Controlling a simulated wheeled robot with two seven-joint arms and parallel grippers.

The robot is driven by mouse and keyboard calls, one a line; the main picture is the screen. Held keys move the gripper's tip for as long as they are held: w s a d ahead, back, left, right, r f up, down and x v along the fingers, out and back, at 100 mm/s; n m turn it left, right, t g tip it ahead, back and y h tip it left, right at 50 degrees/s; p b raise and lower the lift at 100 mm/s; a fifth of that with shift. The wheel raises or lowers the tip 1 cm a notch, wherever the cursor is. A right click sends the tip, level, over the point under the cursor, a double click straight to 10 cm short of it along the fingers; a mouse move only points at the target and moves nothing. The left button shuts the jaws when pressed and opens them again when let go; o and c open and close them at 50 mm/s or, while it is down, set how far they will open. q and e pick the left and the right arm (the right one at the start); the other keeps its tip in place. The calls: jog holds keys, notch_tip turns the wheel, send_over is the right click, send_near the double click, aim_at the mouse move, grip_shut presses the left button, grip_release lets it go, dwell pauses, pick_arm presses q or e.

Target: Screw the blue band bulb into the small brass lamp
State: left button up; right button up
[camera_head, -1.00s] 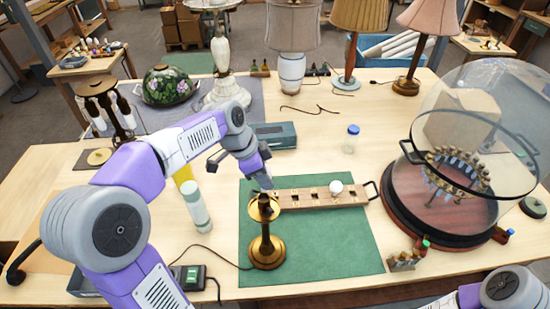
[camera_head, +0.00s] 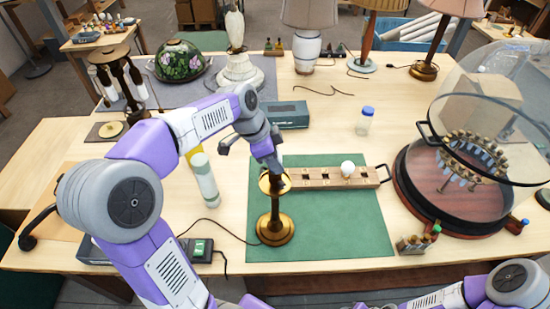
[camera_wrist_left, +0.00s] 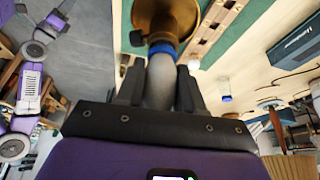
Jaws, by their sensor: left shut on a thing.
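The small brass lamp (camera_head: 276,228) stands upright on the green mat (camera_head: 345,235); its brass cup also shows in the left wrist view (camera_wrist_left: 168,14). My left gripper (camera_head: 274,166) is directly above the lamp, pointing down. In the left wrist view my left gripper (camera_wrist_left: 160,85) is shut on the pale bulb (camera_wrist_left: 160,75). The bulb's blue band (camera_wrist_left: 163,48) is at the brass cup. The bulb's base is hidden, so I cannot tell whether it is in the threads. My right gripper is not in view.
A wooden bulb rack (camera_head: 322,178) holding a white bulb (camera_head: 347,168) lies just behind and right of the lamp. A glass-domed carousel (camera_head: 408,200) stands at right. A pale cylinder (camera_head: 205,180) stands left of the lamp. The mat's front right is clear.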

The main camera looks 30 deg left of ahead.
pick_arm(q)
jog(key=shift+f, duration=0.15)
dwell(0.8)
jog(key=o, duration=0.5)
jog(key=c, duration=0.5)
jog(key=shift+o, duration=0.2)
jog(key=m+g, duration=0.1)
jog(key=m, duration=0.3)
jog(key=shift+h+p, duration=0.4)
jog(key=m+g+p, duration=0.1)
jog(key=m, duration=0.2)
jog(key=shift+m+g, duration=0.3)
jog(key=shift+m, duration=0.3)
